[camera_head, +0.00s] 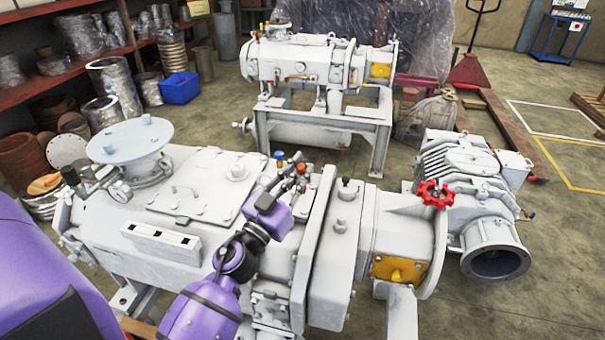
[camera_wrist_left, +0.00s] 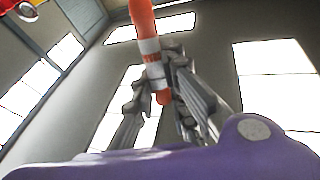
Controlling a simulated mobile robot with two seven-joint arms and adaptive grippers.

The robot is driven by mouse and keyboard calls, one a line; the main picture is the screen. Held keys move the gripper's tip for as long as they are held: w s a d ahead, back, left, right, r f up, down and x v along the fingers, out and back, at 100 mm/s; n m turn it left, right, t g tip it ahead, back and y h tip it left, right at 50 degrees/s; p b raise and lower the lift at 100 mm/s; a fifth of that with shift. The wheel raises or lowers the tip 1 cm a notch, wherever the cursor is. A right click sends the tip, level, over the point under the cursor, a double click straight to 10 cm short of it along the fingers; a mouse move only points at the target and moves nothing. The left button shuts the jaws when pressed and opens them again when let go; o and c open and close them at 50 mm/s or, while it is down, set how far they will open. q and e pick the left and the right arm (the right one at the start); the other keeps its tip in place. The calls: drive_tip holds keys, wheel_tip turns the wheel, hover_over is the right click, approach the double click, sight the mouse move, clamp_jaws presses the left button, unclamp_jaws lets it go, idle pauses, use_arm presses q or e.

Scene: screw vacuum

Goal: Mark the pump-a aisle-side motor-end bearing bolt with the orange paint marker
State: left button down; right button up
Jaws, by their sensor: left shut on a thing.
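The orange paint marker (camera_wrist_left: 145,24) shows in the left wrist view, orange with a pale band, its upper end out of the picture. My left gripper (camera_wrist_left: 162,78) is shut around its banded part. In the head view my left gripper (camera_head: 288,187) is in front of the middle of the near grey-white pump (camera_head: 110,222), partly hidden by my purple wrist. Small red and orange parts show by the fingers; I cannot tell which belong to the marker. I cannot make out the bearing bolt or a label saying which pump is pump-a. My right gripper is not in view.
A second pump (camera_head: 290,62) stands on a frame behind. A red handwheel (camera_head: 436,194) and a ribbed motor-like unit (camera_head: 468,178) are at the right. Shelves and a blue bin (camera_head: 180,88) are at the left. Open floor lies at the right.

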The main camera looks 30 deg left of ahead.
use_arm(q)
drive_tip(key=shift+r, duration=0.1)
wheel_tip(320, 180, down, 3)
drive_tip(key=shift+r+b, duration=0.2)
drive_tip(key=shift+b, duration=0.3)
wheel_tip(320, 180, down, 2)
drive_tip(key=shift+f+b, duration=0.2)
drive_tip(key=shift+b, duration=0.7)
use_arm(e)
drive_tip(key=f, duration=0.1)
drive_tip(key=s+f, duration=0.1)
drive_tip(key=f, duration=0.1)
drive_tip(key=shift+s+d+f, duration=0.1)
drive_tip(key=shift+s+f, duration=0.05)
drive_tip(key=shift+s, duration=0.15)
use_arm(q)
drive_tip(key=shift+f, duration=0.3)
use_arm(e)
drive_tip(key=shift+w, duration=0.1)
